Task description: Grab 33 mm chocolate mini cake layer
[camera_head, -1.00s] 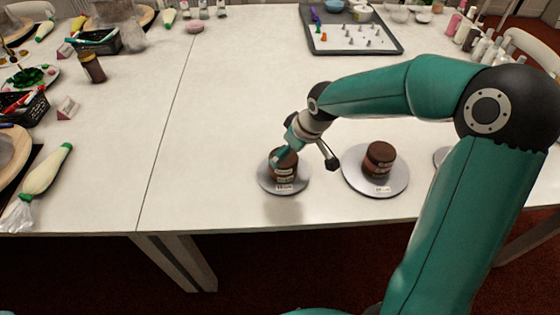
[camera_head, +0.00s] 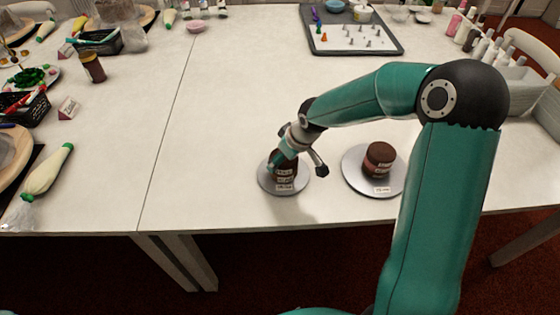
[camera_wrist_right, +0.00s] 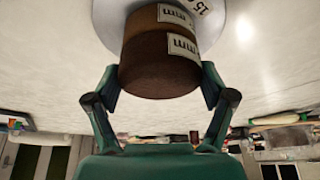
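A dark brown mini cake stack (camera_head: 285,172) with white labels stands on the left grey turntable (camera_head: 264,181). My right gripper (camera_head: 283,160) reaches down over it from the right and hides part of its top. In the right wrist view the gripper (camera_wrist_right: 160,82) is open, one finger on each side of the brown layer (camera_wrist_right: 160,72) nearest the camera. The fingers are close to its sides; I cannot tell whether they touch. Its label shows "MM", but the number is not legible. My left gripper is not in view.
A second turntable (camera_head: 358,180) with another brown cake stack (camera_head: 379,160) stands just right, close to my arm. A dark tray (camera_head: 330,45) of piping tips lies at the back. Piping bags, baskets and jars line the left. The table's middle is clear.

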